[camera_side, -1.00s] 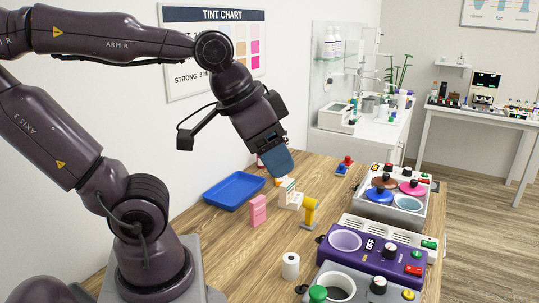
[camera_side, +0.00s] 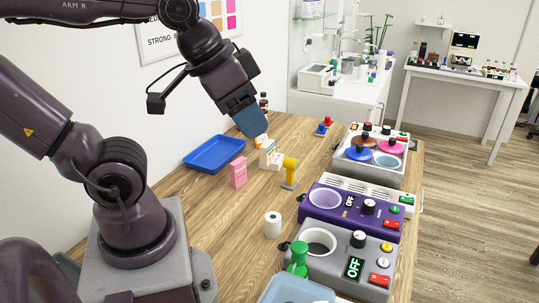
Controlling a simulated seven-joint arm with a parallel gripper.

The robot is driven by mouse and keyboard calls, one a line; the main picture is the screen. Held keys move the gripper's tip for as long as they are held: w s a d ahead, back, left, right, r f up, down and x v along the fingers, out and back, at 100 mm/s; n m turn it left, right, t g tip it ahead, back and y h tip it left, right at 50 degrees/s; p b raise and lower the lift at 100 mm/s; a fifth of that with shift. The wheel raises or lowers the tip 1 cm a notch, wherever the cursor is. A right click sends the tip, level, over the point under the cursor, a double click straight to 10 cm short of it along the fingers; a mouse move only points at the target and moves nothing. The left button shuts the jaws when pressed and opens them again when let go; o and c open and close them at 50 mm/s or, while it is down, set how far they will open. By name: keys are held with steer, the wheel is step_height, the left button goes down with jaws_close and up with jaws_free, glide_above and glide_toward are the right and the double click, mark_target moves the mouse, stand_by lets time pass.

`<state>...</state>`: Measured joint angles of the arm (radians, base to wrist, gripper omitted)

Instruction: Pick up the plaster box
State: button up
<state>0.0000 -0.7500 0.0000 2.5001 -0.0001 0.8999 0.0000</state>
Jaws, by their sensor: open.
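A small white box (camera_side: 268,153) with small markings stands on the wooden table; I take it as the plaster box, though its print is too small to read. A pink box (camera_side: 239,173) stands to its left and nearer the camera. My gripper (camera_side: 252,125), with blue fingers, points down just above and to the left of the white box in the picture. It is open and holds nothing that I can see. The gap between its fingers is hidden from this side. A small orange and white thing (camera_side: 262,140) is partly hidden behind the box, near the fingertips.
A blue tray (camera_side: 196,163) lies to the left. A yellow tool (camera_side: 290,170) stands close right of the white box. A white roll (camera_side: 273,225) stands nearer. Purple (camera_side: 375,223) and grey (camera_side: 335,266) heater units line the right edge. A dark bottle (camera_side: 263,101) stands behind my gripper.

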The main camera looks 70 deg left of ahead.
steer(key=shift+o, duration=0.5)
steer(key=w+a+f+m, duration=0.4)
steer(key=w+a+f, duration=0.25)
steer(key=w, duration=0.35)
steer(key=m+t+y, duration=0.4)
steer(key=m+y, duration=0.6)
steer(key=m, duration=1.3)
glide_toward(268, 143)
steer(key=x, duration=1)
steer(key=shift+a, duration=0.1)
steer(key=shift+c, duration=0.2)
